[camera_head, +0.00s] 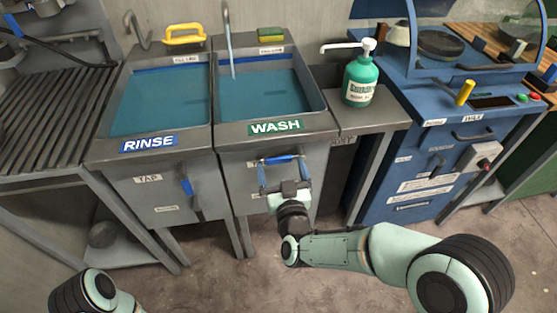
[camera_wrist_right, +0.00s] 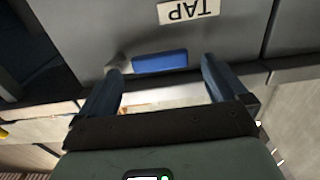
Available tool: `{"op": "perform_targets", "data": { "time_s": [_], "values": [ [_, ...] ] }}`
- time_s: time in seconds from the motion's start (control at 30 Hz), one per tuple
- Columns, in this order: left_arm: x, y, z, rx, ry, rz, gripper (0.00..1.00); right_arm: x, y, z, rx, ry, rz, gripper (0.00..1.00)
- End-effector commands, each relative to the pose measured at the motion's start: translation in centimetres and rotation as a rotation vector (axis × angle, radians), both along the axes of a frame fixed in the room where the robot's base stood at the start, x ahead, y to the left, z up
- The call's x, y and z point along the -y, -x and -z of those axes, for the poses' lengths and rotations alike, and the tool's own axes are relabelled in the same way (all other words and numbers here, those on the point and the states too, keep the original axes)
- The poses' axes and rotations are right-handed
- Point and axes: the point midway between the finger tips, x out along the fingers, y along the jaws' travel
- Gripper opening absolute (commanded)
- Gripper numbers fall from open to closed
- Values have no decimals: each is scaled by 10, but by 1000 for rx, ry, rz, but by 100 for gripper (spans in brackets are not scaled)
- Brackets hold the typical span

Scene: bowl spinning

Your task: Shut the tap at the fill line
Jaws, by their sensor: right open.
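The wash sink (camera_head: 318,98) holds blue-green water (camera_head: 268,95), with a blue band along the back wall above the water. A thin faucet (camera_head: 227,25) stands over it, and a pale stream seems to run down from it. On the front panel below the WASH sign is a tap lever with a blue grip (camera_head: 280,159), lying horizontal. My right gripper (camera_head: 283,171) is open, with its fingers on either side of the lever. In the wrist view, the blue grip (camera_wrist_right: 160,61) lies between or just beyond the fingertips; contact is unclear. My left gripper is out of view.
The rinse sink (camera_head: 98,125) on the left also holds water; its blue lever (camera_head: 187,187) points down. A green soap bottle (camera_head: 360,75) stands to the right, beside a blue counter (camera_head: 425,85).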

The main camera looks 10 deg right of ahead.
Motion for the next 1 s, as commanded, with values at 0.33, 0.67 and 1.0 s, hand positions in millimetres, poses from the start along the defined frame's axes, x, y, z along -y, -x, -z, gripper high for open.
{"op": "perform_targets", "data": {
  "time_s": [0.33, 0.67, 1.0],
  "values": [
    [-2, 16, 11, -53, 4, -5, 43, -1, -39, 1, -1, 1, 0, 99],
    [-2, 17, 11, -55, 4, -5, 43, -1, -41, 0, -1, 1, -1, 89],
    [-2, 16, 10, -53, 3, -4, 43, -2, -40, 1, -2, 3, -1, 23]
  ]
}}
